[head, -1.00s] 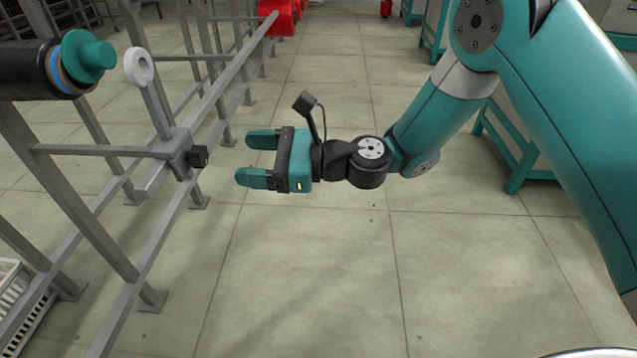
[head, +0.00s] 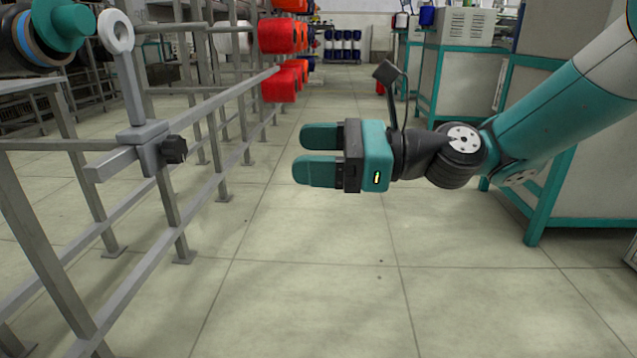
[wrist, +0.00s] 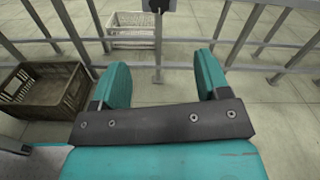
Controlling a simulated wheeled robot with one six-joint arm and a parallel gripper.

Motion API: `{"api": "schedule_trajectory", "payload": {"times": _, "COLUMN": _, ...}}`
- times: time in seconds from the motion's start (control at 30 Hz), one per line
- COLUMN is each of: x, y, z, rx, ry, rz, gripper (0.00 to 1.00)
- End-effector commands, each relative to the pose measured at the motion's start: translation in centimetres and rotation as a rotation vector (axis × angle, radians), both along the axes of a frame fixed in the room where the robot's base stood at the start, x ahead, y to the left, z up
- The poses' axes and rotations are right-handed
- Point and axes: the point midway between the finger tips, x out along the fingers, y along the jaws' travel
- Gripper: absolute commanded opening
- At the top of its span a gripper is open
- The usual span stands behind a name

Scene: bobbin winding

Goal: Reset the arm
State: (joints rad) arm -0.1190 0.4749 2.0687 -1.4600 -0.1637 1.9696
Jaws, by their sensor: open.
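My gripper (head: 318,155) is open and empty, held in the air over the aisle in the head view. Its two teal fingers point left toward the grey metal rack (head: 140,240), with a clear gap between them and the rack. In the wrist view the two fingers of my gripper (wrist: 162,75) stand apart with nothing between them. My arm reaches in from the right side of the head view.
A grey guide ring (head: 116,32) on a post with a clamp and black knob (head: 174,149) stands on the rack. Red bobbins (head: 279,36) hang further back. Teal-framed cabinets (head: 455,80) stand right. The wrist view shows a brown crate (wrist: 45,90) and a pale crate (wrist: 132,32).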

Motion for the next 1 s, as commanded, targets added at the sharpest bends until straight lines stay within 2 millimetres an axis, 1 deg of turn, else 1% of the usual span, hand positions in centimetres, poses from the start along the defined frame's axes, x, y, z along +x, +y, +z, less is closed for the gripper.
{"api": "schedule_trajectory", "payload": {"times": 0.03, "x": 0.0, "y": -0.2, "z": -0.5, "rx": 0.000, "ry": -0.003, "rz": -0.001, "gripper": 0.69}}
{"api": "schedule_trajectory", "payload": {"times": 0.23, "x": -0.2, "y": -0.6, "z": -0.1, "rx": -0.003, "ry": 0.000, "rz": 0.000, "gripper": 0.69}}
{"api": "schedule_trajectory", "payload": {"times": 0.53, "x": -0.2, "y": -0.6, "z": 0.1, "rx": -0.004, "ry": -0.001, "rz": 0.000, "gripper": 0.69}}
{"api": "schedule_trajectory", "payload": {"times": 0.63, "x": -0.7, "y": -0.5, "z": 0.9, "rx": -0.035, "ry": -0.054, "rz": 0.008, "gripper": 0.69}}
{"api": "schedule_trajectory", "payload": {"times": 0.67, "x": -1.1, "y": -0.5, "z": 1.4, "rx": -0.059, "ry": -0.093, "rz": 0.013, "gripper": 0.69}}
{"api": "schedule_trajectory", "payload": {"times": 0.73, "x": -2.4, "y": -0.4, "z": 2.8, "rx": -0.143, "ry": -0.230, "rz": 0.039, "gripper": 0.69}}
{"api": "schedule_trajectory", "payload": {"times": 0.77, "x": -3.1, "y": -0.5, "z": 3.5, "rx": -0.191, "ry": -0.307, "rz": 0.056, "gripper": 0.69}}
{"api": "schedule_trajectory", "payload": {"times": 0.83, "x": -5.1, "y": -0.8, "z": 5.0, "rx": -0.321, "ry": -0.518, "rz": 0.122, "gripper": 0.69}}
{"api": "schedule_trajectory", "payload": {"times": 0.93, "x": -8.2, "y": -2.4, "z": 6.9, "rx": -0.515, "ry": -0.841, "rz": 0.268, "gripper": 0.69}}
{"api": "schedule_trajectory", "payload": {"times": 1.0, "x": -10.2, "y": -4.0, "z": 8.0, "rx": -0.632, "ry": -1.045, "rz": 0.400, "gripper": 0.69}}
